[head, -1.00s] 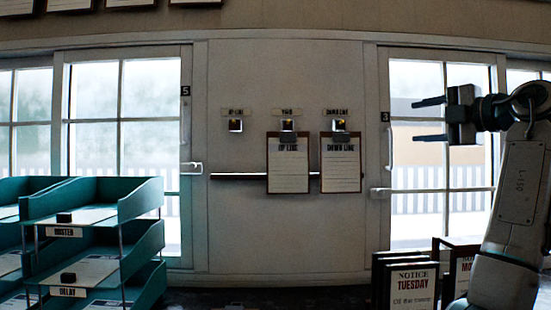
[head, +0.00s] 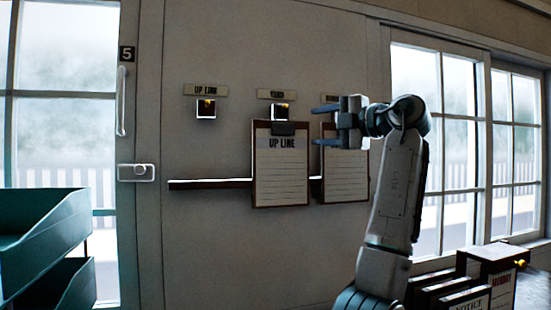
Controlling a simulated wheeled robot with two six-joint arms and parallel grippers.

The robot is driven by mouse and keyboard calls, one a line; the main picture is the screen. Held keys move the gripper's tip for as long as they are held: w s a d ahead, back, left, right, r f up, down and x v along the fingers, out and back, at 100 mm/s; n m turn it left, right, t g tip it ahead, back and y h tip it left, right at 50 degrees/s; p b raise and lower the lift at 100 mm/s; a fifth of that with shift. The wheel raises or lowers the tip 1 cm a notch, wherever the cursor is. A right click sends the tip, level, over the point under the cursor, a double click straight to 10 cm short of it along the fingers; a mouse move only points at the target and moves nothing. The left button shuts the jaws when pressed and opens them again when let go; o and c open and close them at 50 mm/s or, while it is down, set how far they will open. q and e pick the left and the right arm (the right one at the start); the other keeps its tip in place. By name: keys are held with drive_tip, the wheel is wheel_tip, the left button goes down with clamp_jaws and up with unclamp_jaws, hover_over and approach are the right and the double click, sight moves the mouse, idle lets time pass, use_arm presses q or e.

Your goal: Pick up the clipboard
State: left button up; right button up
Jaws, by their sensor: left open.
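A clipboard headed UP LINE (head: 281,175) hangs upright on the wall from the middle hook (head: 280,111), whose label seems to read YARD. A second clipboard (head: 346,180) hangs to its right, with its top and heading mostly hidden behind my gripper. My left gripper (head: 325,126) is open and empty. Its two fingers point left, one above the other, and their tips show just right of the UP LINE clipboard's upper right edge. How far it is from the wall is hard to tell. My right gripper is not in view.
The hook labelled UP LINE (head: 206,108) is empty. A dark ledge (head: 208,183) runs along the wall by the clipboards. Teal trays (head: 45,235) stand at lower left, notice boards (head: 480,285) at lower right. Door 5 (head: 140,172) is at left; windows are at right.

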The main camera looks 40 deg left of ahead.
sight(286, 129)
use_arm(q)
drive_tip(key=a+p, duration=0.1)
drive_tip(key=a, duration=0.1)
drive_tip(key=a+p, duration=0.1)
drive_tip(key=a, duration=0.2)
drive_tip(key=a+p, duration=0.1)
drive_tip(key=a, duration=0.2)
drive_tip(key=shift+s+a+r+p, duration=0.1)
drive_tip(key=shift+s+p, duration=0.2)
drive_tip(key=shift+s, duration=0.05)
drive_tip(key=shift+a, duration=0.35)
drive_tip(key=shift+d, duration=0.25)
drive_tip(key=c, duration=0.8)
drive_tip(key=shift+c, duration=1)
